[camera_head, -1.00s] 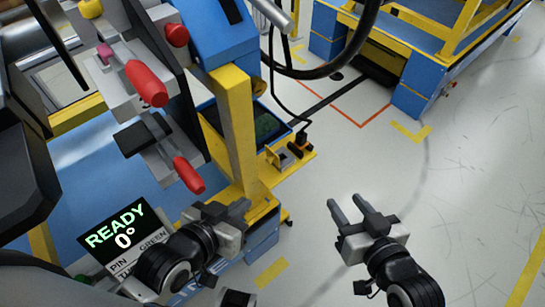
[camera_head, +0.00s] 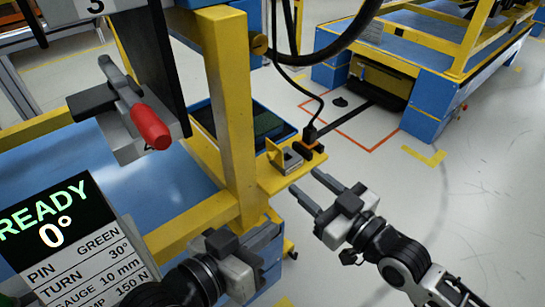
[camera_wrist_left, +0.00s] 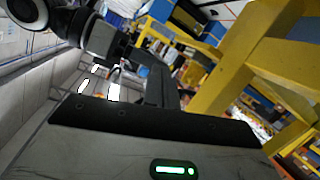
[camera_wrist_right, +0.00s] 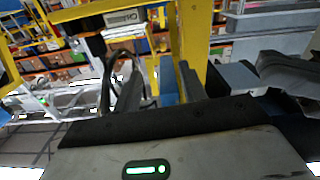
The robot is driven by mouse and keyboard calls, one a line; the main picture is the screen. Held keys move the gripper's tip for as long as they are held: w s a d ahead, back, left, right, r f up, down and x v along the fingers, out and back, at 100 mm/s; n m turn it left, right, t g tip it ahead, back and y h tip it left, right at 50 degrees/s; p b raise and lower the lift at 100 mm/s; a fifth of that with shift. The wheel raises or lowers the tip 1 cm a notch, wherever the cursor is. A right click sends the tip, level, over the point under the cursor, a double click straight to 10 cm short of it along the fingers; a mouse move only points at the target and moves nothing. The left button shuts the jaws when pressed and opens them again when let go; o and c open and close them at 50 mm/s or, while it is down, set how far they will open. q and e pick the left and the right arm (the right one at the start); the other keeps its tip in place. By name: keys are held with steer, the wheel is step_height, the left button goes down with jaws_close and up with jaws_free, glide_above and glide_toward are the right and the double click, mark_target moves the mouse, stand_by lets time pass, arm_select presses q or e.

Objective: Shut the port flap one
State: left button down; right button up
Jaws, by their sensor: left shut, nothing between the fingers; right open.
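A small metal housing with a raised plate, which looks like the port flap (camera_head: 287,158), sits on a yellow shelf (camera_head: 272,179) beside the yellow post. The plate appears to stand open; its label is too small to read. My right gripper (camera_head: 311,187) is open and empty, its fingertips in front of and a little below the shelf in the head view, apparently apart from the flap. My left gripper (camera_head: 232,258) is shut and empty, low in the picture near the yellow beam, well below the flap. I cannot make out the flap in either wrist view.
A black plug with a cable (camera_head: 310,135) stands behind the flap. The yellow post (camera_head: 232,110) rises to its left. A red-handled clamp (camera_head: 150,127) and a READY screen (camera_head: 50,225) are at left.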

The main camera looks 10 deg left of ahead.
mark_target(275, 156)
steer(key=b+x, duration=0.2)
steer(key=x, duration=0.9)
steer(key=shift+w+b, duration=0.1)
steer(key=shift+b, duration=0.2)
arm_select(q)
steer(key=shift+w+d+r+n+t+h, duration=0.1)
steer(key=shift+d+r+n+t+h, duration=0.3)
steer(key=shift+n+h, duration=0.2)
arm_select(e)
steer(key=shift+w+a, duration=0.1)
steer(key=shift+a, duration=0.05)
arm_select(q)
steer(key=shift+r, duration=0.15)
arm_select(e)
steer(key=c, duration=0.9)
